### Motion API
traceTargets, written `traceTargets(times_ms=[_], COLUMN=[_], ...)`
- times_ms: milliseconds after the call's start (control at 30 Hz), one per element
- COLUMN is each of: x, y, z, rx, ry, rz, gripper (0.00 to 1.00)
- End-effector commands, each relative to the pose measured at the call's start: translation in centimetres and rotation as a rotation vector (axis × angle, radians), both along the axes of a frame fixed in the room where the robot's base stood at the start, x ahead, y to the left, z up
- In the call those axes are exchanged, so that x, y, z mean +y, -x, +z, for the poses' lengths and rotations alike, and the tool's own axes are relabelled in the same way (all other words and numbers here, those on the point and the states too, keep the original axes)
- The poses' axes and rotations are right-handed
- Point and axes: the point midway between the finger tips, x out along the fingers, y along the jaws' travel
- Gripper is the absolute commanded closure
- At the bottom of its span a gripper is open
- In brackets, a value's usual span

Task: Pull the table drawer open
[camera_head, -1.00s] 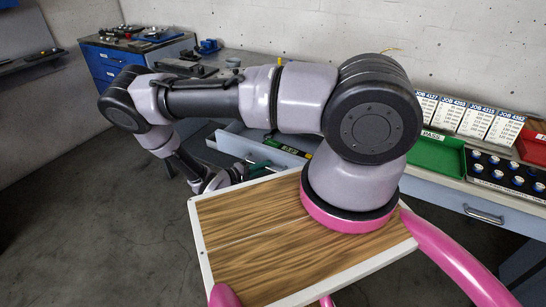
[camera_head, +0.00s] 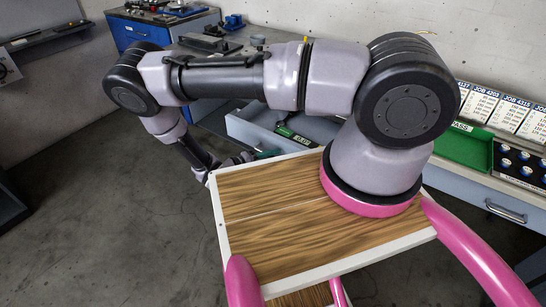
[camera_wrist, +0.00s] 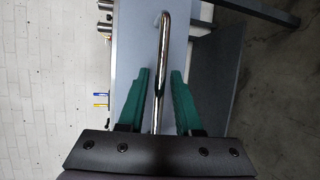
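My gripper (camera_wrist: 161,75) has green fingers, one on each side of the handle, with a visible gap to the bar on both sides. It is open around the handle. In the head view my gripper (camera_head: 253,156) is small, and my own top board partly hides the drawer front.
A green-labelled item (camera_head: 295,136) lies in the drawer. A second handle (camera_head: 506,211) is on the table front at right. A blue cabinet (camera_head: 135,32) is at back left. The floor at left is clear.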

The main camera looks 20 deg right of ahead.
Motion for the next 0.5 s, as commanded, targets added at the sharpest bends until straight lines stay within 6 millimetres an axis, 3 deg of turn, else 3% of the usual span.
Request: traceTargets(times_ms=[333,500], x=[0.1,1.8], y=[0.0,0.4], z=[0.0,0.3], rx=[0.0,-0.001], ry=[0.001,-0.002], rz=[0.0,0.004], gripper=[0.55,0.55])
